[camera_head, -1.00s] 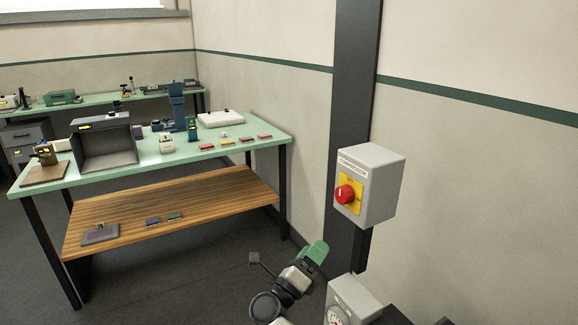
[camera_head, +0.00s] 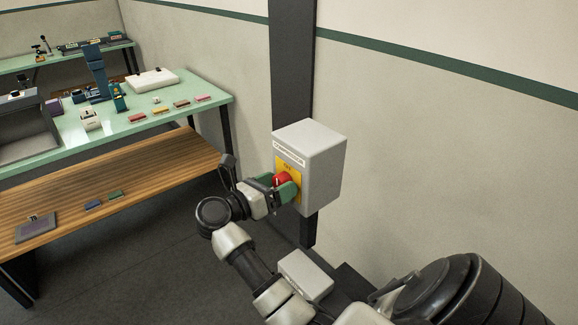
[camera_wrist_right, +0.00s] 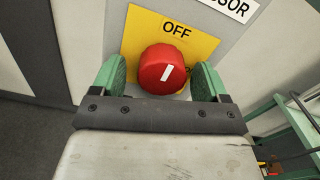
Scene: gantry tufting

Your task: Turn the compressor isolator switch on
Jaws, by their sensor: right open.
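The compressor isolator is a grey box (camera_head: 322,172) on a dark post, with a yellow plate (camera_wrist_right: 196,45) and a red round knob (camera_head: 282,180). In the right wrist view the knob (camera_wrist_right: 163,70) carries a white mark, slightly tilted from upright, and "OFF" is printed above it. My right gripper (camera_head: 279,188) is at the front of the box. Its green fingers stand open on either side of the knob; I cannot tell whether they touch it. My left gripper is not in view.
A smaller grey box (camera_head: 306,274) sits below the isolator, close under my right arm. Dark floor (camera_head: 170,250) is clear between bench and post.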

